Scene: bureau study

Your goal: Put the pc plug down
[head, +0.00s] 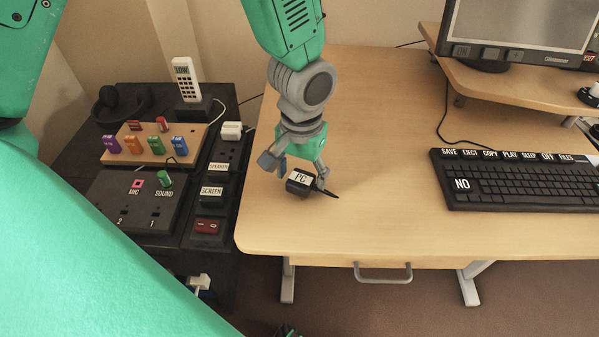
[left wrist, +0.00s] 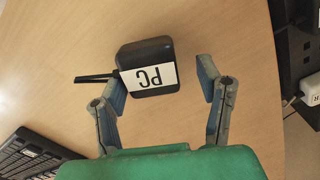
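The pc plug (head: 300,182), a black block with a white PC label and a short black cable, is on the wooden desk (head: 370,215) near its left front edge. In the left wrist view the plug (left wrist: 148,68) lies just past and between the fingertips. My left gripper (head: 294,168) is open above it, its fingers spread on either side. The left finger in the wrist view (left wrist: 160,90) is close to the plug, and a clear gap shows at the other finger. My right gripper does not show clearly.
A black keyboard (head: 520,182) and a monitor stand (head: 510,85) are on the right of the desk. Left of the desk is a dark unit with a black power strip (head: 228,152), labelled plugs and a switch panel (head: 138,205). The desk's middle is clear.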

